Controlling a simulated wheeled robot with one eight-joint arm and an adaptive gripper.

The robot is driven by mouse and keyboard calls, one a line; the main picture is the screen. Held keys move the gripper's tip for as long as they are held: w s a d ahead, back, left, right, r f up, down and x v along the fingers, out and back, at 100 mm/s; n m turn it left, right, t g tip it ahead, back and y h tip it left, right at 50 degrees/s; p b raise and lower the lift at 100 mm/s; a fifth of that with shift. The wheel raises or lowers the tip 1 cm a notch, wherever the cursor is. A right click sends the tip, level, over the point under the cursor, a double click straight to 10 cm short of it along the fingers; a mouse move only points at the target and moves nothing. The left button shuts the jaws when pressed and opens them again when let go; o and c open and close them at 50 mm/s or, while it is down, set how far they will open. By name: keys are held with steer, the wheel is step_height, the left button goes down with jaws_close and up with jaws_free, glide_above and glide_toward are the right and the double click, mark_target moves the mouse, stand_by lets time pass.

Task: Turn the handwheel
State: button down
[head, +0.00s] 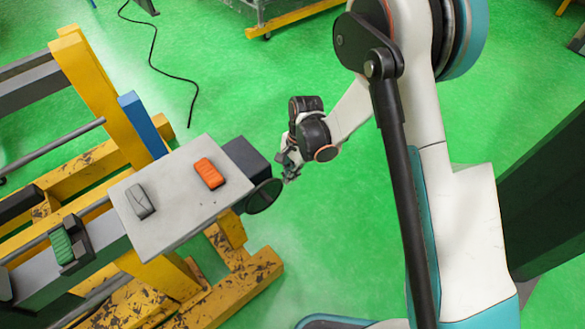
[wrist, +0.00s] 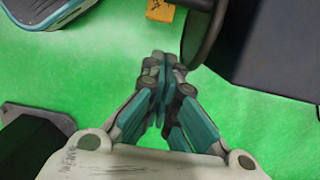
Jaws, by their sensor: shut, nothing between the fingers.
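The dark handwheel (head: 264,196) is mounted on the right end of the yellow and grey winding stand, beside a dark box-shaped housing (head: 246,161). In the wrist view the handwheel (wrist: 203,36) shows nearly edge-on at the upper middle, with the dark housing (wrist: 275,50) to its right. My gripper (head: 290,170) is just right of and above the wheel in the head view. In the wrist view my gripper (wrist: 163,62) has its fingertips together, empty, left of the wheel's rim. A gap shows between the fingers and the rim in the wrist view.
A grey plate (head: 165,225) on the stand carries an orange block (head: 209,172) and a grey block (head: 139,201). A green block (head: 62,246) sits further left. Yellow beams (head: 235,285) extend below. Green floor is open around my gripper; a black cable (head: 154,60) lies behind.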

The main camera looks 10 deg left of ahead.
mark_target(269, 202)
steer(key=s+a+f+b, duration=0.2)
steer(key=s+a+f, duration=0.1)
steer(key=shift+s+f, duration=0.25)
steer(key=shift+s, duration=0.05)
